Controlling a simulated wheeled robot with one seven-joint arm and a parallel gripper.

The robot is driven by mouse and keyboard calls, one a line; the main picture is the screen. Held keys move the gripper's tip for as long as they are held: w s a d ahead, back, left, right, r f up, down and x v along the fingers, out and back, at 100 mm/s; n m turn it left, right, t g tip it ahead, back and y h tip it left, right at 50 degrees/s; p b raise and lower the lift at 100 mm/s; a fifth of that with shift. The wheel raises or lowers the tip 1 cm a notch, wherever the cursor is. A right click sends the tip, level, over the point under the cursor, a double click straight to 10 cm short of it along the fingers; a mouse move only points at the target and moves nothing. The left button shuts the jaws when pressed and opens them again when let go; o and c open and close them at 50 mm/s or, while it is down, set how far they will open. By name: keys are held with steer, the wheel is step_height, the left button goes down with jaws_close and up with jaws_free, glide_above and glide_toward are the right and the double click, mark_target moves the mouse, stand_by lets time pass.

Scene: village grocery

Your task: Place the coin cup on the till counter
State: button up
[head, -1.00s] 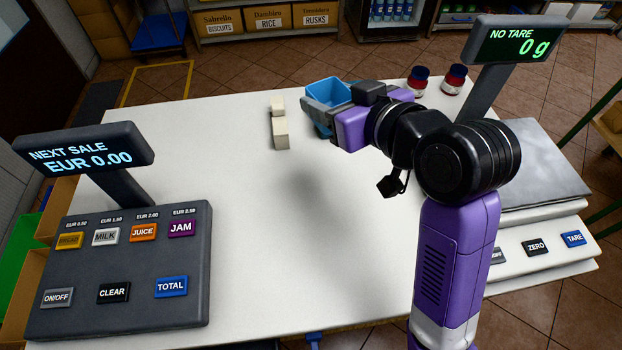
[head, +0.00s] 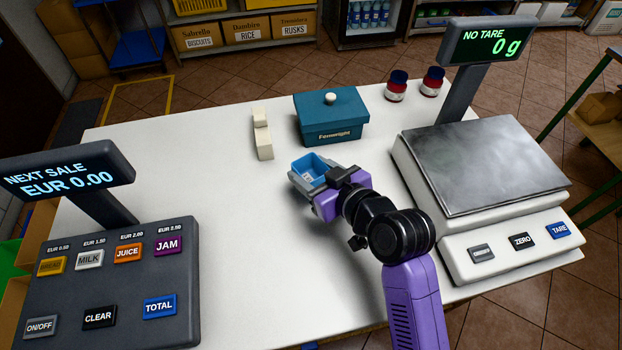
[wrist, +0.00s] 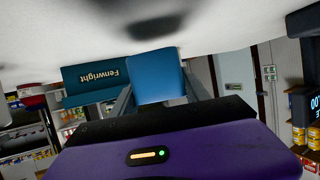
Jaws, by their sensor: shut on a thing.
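The coin cup is a small blue square open-topped cup (head: 311,168). In the head view it is at the end of my arm, over the middle of the white till counter (head: 230,240). My gripper (head: 312,184) is shut on the cup and holds it upright. In the wrist view the blue cup (wrist: 156,76) is between the fingers, with the white counter (wrist: 60,30) close by. The cup's base is hidden in the head view, so I cannot tell whether it touches the counter.
A teal lidded Fenwright box (head: 331,122) stands behind the cup. Cream blocks (head: 263,138) are left of it. Two red jars (head: 396,88) stand at the back. A scale (head: 480,170) is at right, the till (head: 110,275) at left. The counter's front middle is clear.

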mark_target(309, 180)
steer(key=shift+f, duration=1.65)
steer(key=shift+f, duration=0.1)
steer(key=o, duration=1.3)
steer(key=shift+r, duration=0.2)
steer(key=b+v, duration=0.1)
steer(key=v, duration=1.1)
